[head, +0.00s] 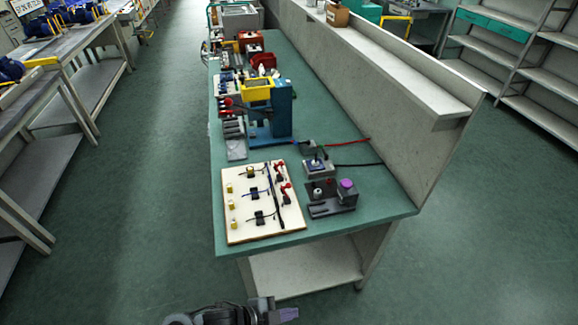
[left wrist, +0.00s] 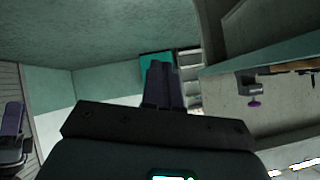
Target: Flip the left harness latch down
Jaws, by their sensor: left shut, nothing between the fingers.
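The cream harness board (head: 240,233) lies at the near end of the green bench. Dark cables with black clips (head: 253,192) and several yellow pieces (head: 231,205) are on it. Red-and-black latch-like parts (head: 286,190) stand along its right side; their exact position, up or down, is too small to tell. My left gripper (head: 289,314) is at the bottom edge of the head view, in front of the bench and apart from the board. Its fingers also show in the left wrist view (left wrist: 163,85), shut and empty. The right gripper is out of view.
Right of the board are a dark fixture with a purple knob (head: 347,190) and a small grey box (head: 318,167). A blue press (head: 281,108) stands behind. A grey partition (head: 390,125) runs along the bench's right side. The floor left of the bench is clear.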

